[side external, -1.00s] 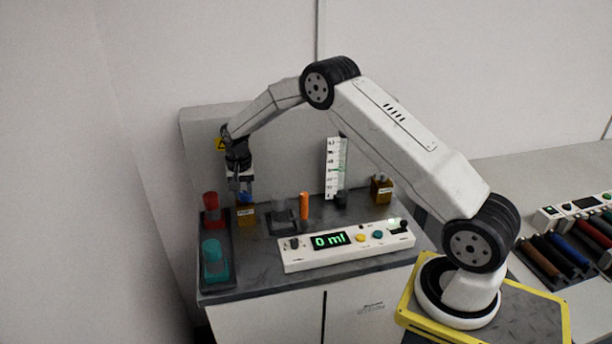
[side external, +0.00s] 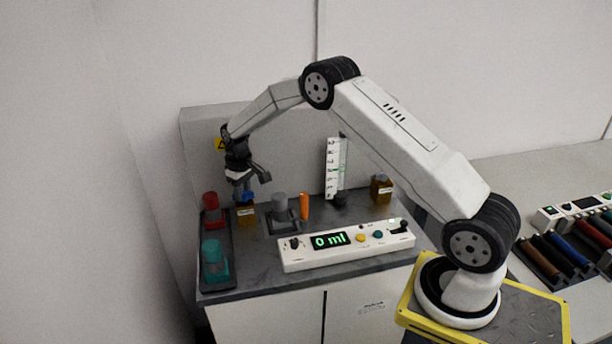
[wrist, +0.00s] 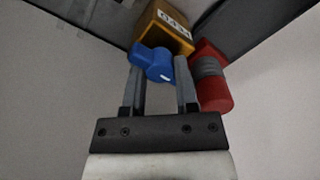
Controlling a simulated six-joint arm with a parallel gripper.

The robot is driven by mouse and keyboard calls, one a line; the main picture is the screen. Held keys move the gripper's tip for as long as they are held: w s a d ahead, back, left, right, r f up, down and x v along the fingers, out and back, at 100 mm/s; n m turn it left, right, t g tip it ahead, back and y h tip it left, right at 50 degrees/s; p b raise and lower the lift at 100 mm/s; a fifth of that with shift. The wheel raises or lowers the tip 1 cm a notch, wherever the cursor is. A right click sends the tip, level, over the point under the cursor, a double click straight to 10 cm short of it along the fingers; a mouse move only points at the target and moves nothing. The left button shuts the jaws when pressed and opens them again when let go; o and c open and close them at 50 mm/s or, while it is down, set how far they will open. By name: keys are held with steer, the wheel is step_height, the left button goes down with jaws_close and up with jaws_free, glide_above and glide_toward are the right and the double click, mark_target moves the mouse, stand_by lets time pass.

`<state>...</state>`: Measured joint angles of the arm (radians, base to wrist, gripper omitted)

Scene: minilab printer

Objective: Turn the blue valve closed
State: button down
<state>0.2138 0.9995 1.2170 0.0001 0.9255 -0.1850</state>
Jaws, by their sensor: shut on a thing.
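The blue valve (wrist: 153,63) is a blue handle on a yellow-brown block (wrist: 174,28) with a white label. In the wrist view the handle lies slantwise between the two fingers of my gripper (wrist: 160,80), which is shut on it. In the side view my gripper (side external: 242,190) points down at the block (side external: 247,214) on the left of the bench. Only a little of the blue valve (side external: 246,197) shows there, as the fingers hide the rest.
A red bottle (side external: 211,207) stands close left of the valve; it shows beside the right finger in the wrist view (wrist: 211,80). A teal bottle (side external: 213,257) stands in front.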

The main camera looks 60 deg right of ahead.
mark_target(243, 193)
steer(key=shift+r+n, duration=0.1)
steer(key=shift+n, duration=0.2)
steer(key=shift+c, duration=1.8)
jaws_free()
steer(key=shift+r, duration=3.9)
steer(key=shift+a, duration=0.1)
